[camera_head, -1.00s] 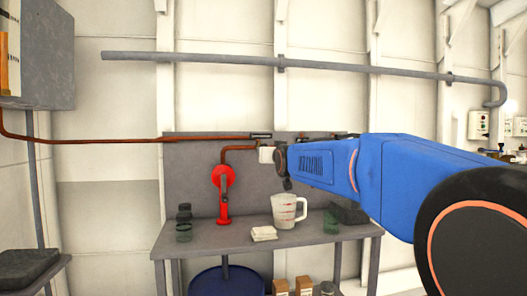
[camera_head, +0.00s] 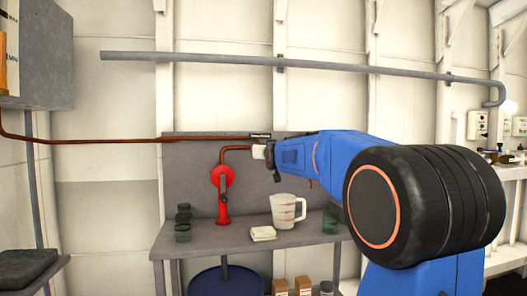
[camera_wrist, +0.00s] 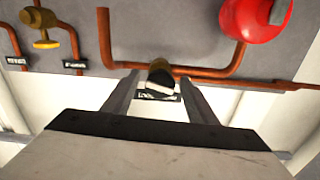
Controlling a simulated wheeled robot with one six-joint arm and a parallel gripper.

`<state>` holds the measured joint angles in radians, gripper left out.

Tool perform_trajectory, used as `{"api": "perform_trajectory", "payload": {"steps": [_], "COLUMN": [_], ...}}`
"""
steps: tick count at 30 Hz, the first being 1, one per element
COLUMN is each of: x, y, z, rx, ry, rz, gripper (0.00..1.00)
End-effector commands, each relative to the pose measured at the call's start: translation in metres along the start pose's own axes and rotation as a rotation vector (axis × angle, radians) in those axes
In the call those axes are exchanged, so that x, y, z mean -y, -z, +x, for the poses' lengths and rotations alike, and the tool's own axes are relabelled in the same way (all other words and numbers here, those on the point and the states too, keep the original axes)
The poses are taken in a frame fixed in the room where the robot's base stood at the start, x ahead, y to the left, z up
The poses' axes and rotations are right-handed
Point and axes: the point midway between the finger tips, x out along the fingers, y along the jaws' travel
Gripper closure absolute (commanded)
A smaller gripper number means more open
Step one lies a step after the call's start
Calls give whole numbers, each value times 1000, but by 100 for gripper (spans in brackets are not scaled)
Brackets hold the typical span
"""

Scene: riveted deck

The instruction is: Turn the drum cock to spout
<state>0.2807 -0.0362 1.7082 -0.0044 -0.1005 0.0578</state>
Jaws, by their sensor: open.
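A dark knob with a white band (camera_wrist: 160,76) sits on the copper pipework in the wrist view and looks like the cock's handle. My gripper (camera_wrist: 160,84) is open, with one finger on each side of the knob. Gaps show between knob and fingers; I cannot tell any contact. A black-and-white label (camera_wrist: 158,96) lies partly behind the knob. In the head view my gripper (camera_head: 259,152) is at the backboard, near the pipe above the red hand pump (camera_head: 222,178). The knob cannot be made out there. The blue drum (camera_head: 226,281) stands under the bench.
The pump's red body (camera_wrist: 252,14) and a brass valve (camera_wrist: 42,24) are at the wrist view's top corners. On the bench (camera_head: 215,240) stand a measuring jug (camera_head: 286,211), a folded cloth (camera_head: 263,233) and dark jars (camera_head: 183,225). A grey pipe (camera_head: 220,59) runs above.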

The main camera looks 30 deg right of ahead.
Motion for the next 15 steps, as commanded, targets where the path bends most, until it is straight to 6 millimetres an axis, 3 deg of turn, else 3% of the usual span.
{"api": "perform_trajectory", "payload": {"steps": [5, 10, 15], "x": [0, 0, 0], "y": [0, 0, 0], "z": [0, 0, 0], "rx": [0, 0, 0], "ry": [0, 0, 0], "rz": [0, 0, -11], "gripper": [48, 88, 89]}}
